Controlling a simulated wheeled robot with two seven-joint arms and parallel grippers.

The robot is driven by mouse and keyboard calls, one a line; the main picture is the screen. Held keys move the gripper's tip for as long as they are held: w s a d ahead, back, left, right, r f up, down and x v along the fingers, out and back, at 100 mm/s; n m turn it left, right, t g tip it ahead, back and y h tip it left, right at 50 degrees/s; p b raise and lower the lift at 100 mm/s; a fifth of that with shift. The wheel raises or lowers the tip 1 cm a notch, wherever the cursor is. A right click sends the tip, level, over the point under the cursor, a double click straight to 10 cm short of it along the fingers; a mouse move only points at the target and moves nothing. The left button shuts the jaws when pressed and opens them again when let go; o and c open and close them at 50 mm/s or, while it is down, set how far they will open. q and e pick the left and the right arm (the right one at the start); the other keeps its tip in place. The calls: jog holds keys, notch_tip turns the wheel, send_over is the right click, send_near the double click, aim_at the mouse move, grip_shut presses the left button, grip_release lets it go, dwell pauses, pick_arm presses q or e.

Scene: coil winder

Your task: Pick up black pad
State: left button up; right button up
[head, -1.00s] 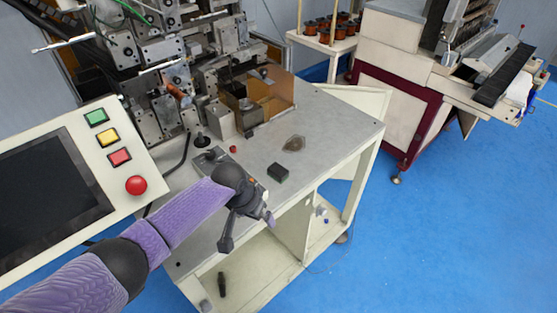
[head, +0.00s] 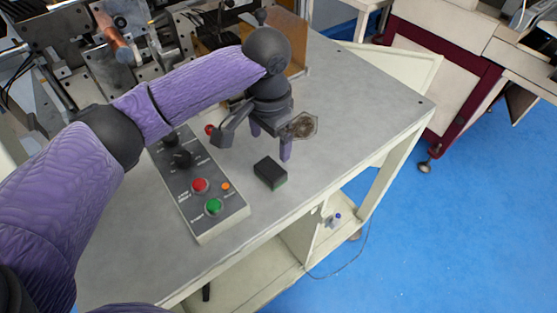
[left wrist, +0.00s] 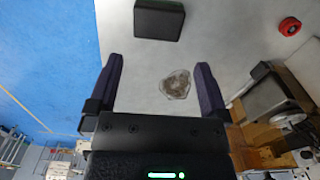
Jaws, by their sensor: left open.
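The black pad (head: 270,173) is a small dark block with a green lower edge, lying flat on the grey table (head: 345,130). My left gripper (head: 270,143) is open and empty above the table, just behind the pad in the head view. In the left wrist view the pad (left wrist: 158,19) lies beyond the two spread fingertips (left wrist: 159,65), roughly centred between them and apart from both. My right gripper is not in view.
A clear dish with brown contents (head: 303,126) lies close beside the left gripper. A control box (head: 205,192) with red and green buttons sits left of the pad, and a small red part (head: 209,129) lies behind it. Machinery stands at the back. The table's right side is clear.

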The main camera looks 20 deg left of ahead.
aim_at(270, 169)
pick_arm(q)
jog(key=f, duration=0.1)
jog(key=s+f, duration=0.1)
jog(key=f, duration=0.1)
jog(key=shift+b, duration=0.3)
jog(key=f, duration=0.1)
jog(key=f+b, duration=0.1)
jog(key=f, duration=0.3)
jog(key=shift+w+b, duration=0.25)
jog(key=shift+b, duration=0.1)
jog(key=shift+f, duration=0.35)
jog(key=shift+c, duration=0.5)
jog(key=c, duration=0.8)
notch_tip(270, 169, up, 10)
jog(key=p, duration=0.2)
jog(key=shift+f+p, duration=0.2)
jog(key=shift+p, duration=0.2)
jog(key=shift+r, duration=0.25)
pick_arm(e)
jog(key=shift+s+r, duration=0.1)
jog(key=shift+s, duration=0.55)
